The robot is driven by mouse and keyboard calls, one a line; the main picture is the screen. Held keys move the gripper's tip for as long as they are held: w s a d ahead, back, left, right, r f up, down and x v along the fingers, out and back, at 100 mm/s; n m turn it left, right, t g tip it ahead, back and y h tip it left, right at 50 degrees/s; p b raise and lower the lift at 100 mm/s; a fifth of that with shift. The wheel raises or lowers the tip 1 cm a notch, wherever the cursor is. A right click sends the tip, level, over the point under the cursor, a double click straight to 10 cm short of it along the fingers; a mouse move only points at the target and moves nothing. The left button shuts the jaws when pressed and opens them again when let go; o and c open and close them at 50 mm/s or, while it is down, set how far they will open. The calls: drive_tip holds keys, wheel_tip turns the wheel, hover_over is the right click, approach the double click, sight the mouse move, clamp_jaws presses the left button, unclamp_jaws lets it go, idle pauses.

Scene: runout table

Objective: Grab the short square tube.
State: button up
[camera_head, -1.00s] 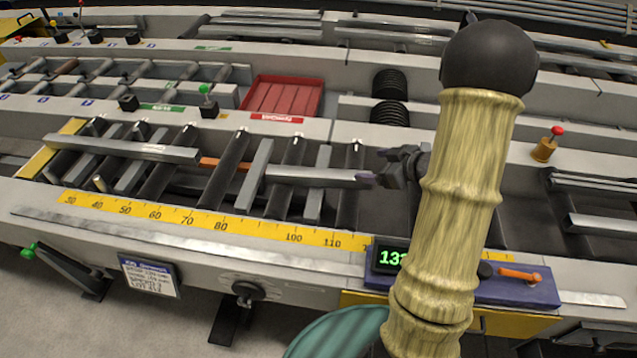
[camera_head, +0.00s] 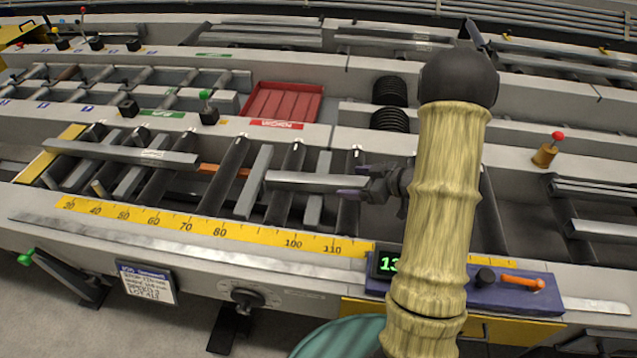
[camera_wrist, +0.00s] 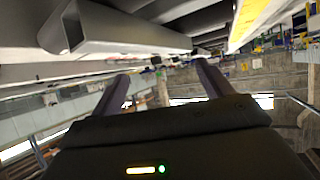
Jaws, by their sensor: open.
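A short grey square tube (camera_head: 315,181) lies across the rollers in the middle of the runout table in the head view. In the wrist view, a grey square tube (camera_wrist: 125,35) with a hollow end shows at the upper left, beyond the fingers. My gripper (camera_head: 352,186) is at the tube's right end in the head view, with its purple fingers open. In the wrist view my gripper's two fingers (camera_wrist: 163,74) are spread with nothing between them. I cannot tell whether a finger touches the tube. My arm hides the table to the right of the gripper.
A longer grey tube (camera_head: 125,152) lies on the rollers to the left. A yellow ruler strip (camera_head: 205,228) runs along the front edge. A red tray (camera_head: 283,102) sits behind the rollers. A blue unit with a green display (camera_head: 387,263) stands front right.

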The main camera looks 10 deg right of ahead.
sight(320, 179)
drive_tip(key=x, duration=0.5)
drive_tip(key=shift+w+a+f, duration=0.15)
drive_tip(key=shift+w+a, duration=0.1)
drive_tip(key=shift+r+p+x, duration=0.15)
drive_tip(key=shift+x, duration=1.15)
drive_tip(key=shift+r+p+x, duration=0.15)
drive_tip(key=shift+r+x, duration=0.05)
drive_tip(key=shift+x, duration=1.1)
drive_tip(key=shift+w+a, duration=0.1)
drive_tip(key=shift+w, duration=0.05)
drive_tip(key=c, duration=1.6)
